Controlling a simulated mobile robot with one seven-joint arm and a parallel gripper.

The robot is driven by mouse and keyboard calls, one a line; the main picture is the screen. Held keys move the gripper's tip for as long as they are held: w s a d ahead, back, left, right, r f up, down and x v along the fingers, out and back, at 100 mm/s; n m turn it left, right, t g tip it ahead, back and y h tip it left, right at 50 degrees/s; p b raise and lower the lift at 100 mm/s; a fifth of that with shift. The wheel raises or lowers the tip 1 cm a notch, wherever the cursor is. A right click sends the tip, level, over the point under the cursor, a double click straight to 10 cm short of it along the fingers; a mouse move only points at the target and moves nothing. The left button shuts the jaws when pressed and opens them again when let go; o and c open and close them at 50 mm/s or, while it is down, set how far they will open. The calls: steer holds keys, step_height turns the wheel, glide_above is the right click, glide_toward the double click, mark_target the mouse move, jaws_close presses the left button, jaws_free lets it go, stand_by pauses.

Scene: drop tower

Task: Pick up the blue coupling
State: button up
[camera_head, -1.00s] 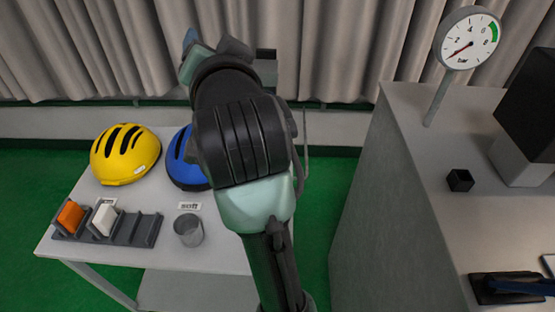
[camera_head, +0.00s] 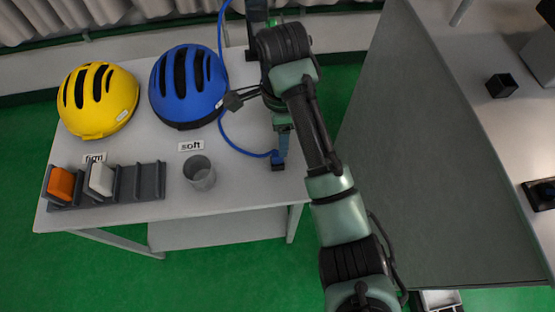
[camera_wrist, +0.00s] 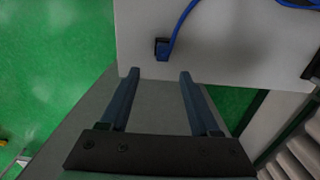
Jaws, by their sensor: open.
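The blue coupling (camera_head: 277,160) is a small blue and dark block at the end of a blue hose, near the right front part of the white table. It also shows in the wrist view (camera_wrist: 162,48), close to the table edge, with the hose running up and right from it. My gripper (camera_wrist: 158,72) is open, with nothing between its two fingers. The coupling lies beyond the fingertips, in line with the gap between them, apart from both. In the head view my arm reaches over the table's right side, and my fingers are hard to make out there.
A yellow helmet (camera_head: 98,100) and a blue helmet (camera_head: 188,87) sit at the back of the table (camera_head: 235,185). A grey cup (camera_head: 200,172) and a grey rack (camera_head: 140,182) with orange and white blocks stand in front. A tall grey cabinet (camera_head: 420,170) rises on the right.

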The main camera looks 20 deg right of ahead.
mark_target(277, 154)
step_height(277, 154, down, 4)
steer(key=b, duration=0.3)
steer(key=shift+w+f, duration=0.1)
steer(key=shift+f, duration=0.1)
steer(key=shift+w+a+f, duration=0.1)
steer(key=shift+a+f, duration=0.05)
steer(key=shift+f, duration=1.1)
steer(key=shift+w+a+f, duration=0.1)
steer(key=shift+a+f, duration=0.05)
steer(key=shift+f, duration=1.1)
jaws_close()
